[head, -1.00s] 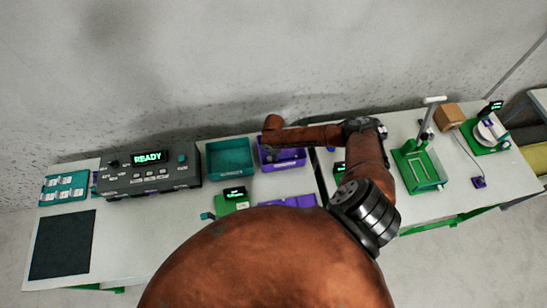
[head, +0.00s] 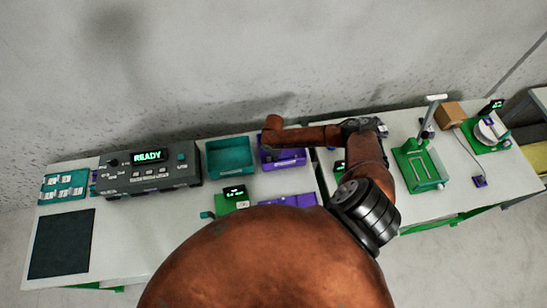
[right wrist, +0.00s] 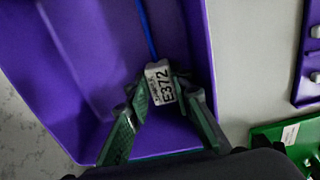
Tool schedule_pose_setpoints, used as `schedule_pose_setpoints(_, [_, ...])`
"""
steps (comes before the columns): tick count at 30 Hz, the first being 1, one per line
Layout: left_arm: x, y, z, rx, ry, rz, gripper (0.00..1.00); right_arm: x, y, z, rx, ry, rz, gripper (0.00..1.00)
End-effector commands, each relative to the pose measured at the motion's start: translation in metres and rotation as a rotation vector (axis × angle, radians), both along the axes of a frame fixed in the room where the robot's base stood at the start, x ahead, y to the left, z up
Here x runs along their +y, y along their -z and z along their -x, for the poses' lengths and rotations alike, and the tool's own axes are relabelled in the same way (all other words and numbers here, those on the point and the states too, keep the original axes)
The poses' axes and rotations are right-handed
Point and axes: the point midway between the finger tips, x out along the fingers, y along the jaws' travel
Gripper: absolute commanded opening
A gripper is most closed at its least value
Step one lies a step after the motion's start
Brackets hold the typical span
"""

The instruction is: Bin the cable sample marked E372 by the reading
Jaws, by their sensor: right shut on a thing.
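In the right wrist view, my right gripper (right wrist: 160,100) is shut on a white tag (right wrist: 161,82) that reads E372. A blue cable (right wrist: 150,35) runs from the tag up toward the top of that view. The tag and fingers are over the inside of the purple bin (right wrist: 85,85); I cannot tell if the cable touches its floor. In the head view the purple bin (head: 298,162) is partly covered by my right arm, and the gripper itself is hidden there. My left gripper is not in view.
A teal bin (head: 230,146) stands left of the purple one. A grey instrument (head: 150,174) shows READY. A green device (head: 234,197) and a purple tray (head: 290,200) sit in front. A green stand (head: 420,165) is to the right. A dark mat (head: 62,243) lies at left.

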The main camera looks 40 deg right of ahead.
Motion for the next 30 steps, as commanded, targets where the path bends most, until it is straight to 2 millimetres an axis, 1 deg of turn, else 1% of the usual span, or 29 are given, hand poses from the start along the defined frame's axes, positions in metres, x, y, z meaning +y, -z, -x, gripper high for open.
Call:
schedule_pose_setpoints(1, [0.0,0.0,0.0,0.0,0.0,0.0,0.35,0.0,0.0,0.0,0.0,0.0,0.0,0.23])
schedule_pose_setpoints(9, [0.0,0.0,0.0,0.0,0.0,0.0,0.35,0.0,0.0,0.0,0.0,0.0,0.0,0.41])
schedule_pose_setpoints(24, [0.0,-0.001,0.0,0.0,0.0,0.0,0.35,0.001,0.001,0.002,0.004,-0.001,-0.001,0.41])
schedule_pose_setpoints(30, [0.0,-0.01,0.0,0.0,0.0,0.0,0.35,0.001,-0.009,0.002,0.004,-0.001,-0.002,0.41])
